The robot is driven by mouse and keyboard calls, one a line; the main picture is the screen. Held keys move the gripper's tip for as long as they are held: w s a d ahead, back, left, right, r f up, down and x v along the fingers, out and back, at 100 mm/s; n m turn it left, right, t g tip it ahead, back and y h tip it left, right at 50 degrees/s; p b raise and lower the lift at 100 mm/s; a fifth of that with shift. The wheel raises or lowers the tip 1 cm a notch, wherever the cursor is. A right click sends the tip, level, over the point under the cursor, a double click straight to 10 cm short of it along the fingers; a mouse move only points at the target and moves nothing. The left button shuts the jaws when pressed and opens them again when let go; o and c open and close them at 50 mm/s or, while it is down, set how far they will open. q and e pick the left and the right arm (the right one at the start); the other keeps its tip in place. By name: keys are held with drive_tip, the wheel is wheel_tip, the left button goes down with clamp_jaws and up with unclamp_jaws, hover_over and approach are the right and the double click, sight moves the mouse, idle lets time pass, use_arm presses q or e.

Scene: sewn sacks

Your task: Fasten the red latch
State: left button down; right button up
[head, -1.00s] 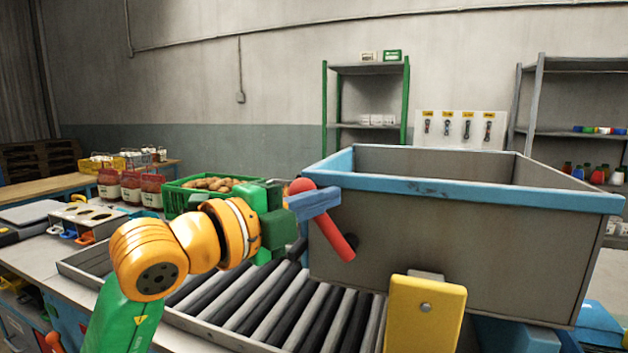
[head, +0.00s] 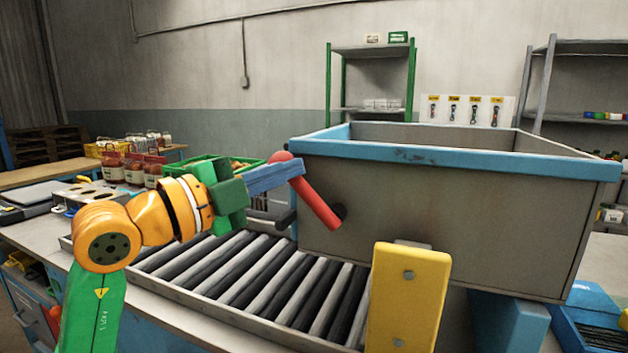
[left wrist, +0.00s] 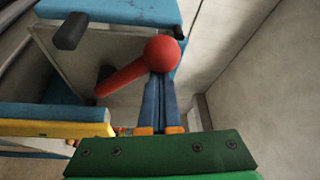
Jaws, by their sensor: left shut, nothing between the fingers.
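The red latch is a red lever (head: 319,204) with a round red knob (head: 280,157) at its upper left end. Its lower right end meets a dark pivot on the front wall of a grey bin with a blue rim. It slants up and left. My left gripper (head: 302,167) has blue fingers, shut and empty, crossing in front of the lever just below the knob. In the left wrist view the fingertips (left wrist: 159,77) are close by the red knob (left wrist: 163,53); I cannot tell whether they touch. My right gripper is not in view.
The grey bin (head: 450,220) stands at the right end of a roller conveyor (head: 245,275). A yellow bolted plate (head: 408,300) stands in front of the bin. A green crate (head: 205,168) lies behind my left arm. Bottle carriers stand on the left.

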use_arm(q)
drive_tip(key=w+a+f+n+t+b, duration=0.1)
drive_tip(key=a+f+n+t+b, duration=0.1)
drive_tip(key=f+n, duration=0.4)
drive_tip(key=a+b, duration=0.1)
drive_tip(key=b, duration=0.1)
drive_tip(key=shift+w+a+t+b, duration=0.15)
drive_tip(key=shift+a+t+b, duration=0.1)
drive_tip(key=shift+t+b, duration=0.15)
drive_tip(key=shift+f, duration=0.1)
idle(0.4)
